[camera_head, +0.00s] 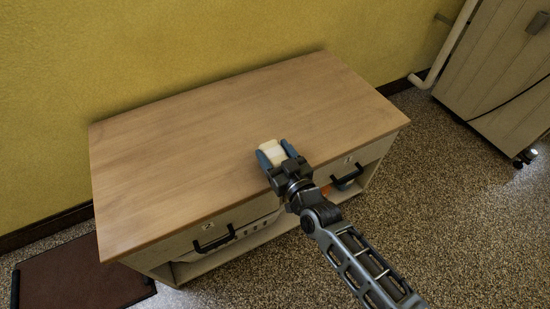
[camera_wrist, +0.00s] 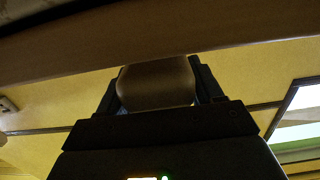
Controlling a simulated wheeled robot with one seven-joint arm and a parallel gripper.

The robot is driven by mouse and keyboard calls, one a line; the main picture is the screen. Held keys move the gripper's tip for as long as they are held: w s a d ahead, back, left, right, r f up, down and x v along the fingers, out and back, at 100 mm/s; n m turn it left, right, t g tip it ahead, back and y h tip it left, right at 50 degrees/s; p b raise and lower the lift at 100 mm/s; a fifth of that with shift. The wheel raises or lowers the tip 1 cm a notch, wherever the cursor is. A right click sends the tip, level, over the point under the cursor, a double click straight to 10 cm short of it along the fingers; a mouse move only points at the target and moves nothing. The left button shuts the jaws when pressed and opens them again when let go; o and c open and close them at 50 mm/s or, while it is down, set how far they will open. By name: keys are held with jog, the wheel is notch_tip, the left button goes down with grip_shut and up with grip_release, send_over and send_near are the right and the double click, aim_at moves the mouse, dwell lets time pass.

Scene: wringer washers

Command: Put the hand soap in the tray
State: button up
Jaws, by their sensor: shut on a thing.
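The hand soap (camera_head: 271,151) is a small cream block held between the blue-tipped fingers of my gripper (camera_head: 277,153). My gripper is shut on it at the front edge of the wooden cabinet top in the head view; whether the soap touches the top is unclear. In the wrist view the soap (camera_wrist: 156,82) shows as a dark, rounded block between the fingers. A flat, dark brown rectangle (camera_head: 80,279) with black bits at its ends lies on the floor at lower left. It may be the tray, but I cannot tell.
The cabinet top (camera_head: 180,140) is otherwise bare. Below it are black handles (camera_head: 214,240) and an open shelf holding a white item and an orange item, partly hidden. A yellow wall stands behind. A grey panelled unit (camera_head: 500,70) stands at right; speckled floor lies between.

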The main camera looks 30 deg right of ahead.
jog(key=shift+f, duration=0.65)
jog(key=shift+f+b, duration=0.2)
jog(key=shift+b, duration=0.1)
jog(key=o, duration=1.1)
jog(key=shift+o, duration=0.2)
jog(key=shift+r, duration=0.15)
jog(key=shift+s+r+p, duration=0.1)
jog(key=shift+s+p, duration=0.15)
jog(key=shift+p, duration=0.1)
jog(key=s+p, duration=0.2)
jog(key=s, duration=0.9)
jog(key=shift+s+r, duration=0.2)
jog(key=shift+s, duration=0.1)
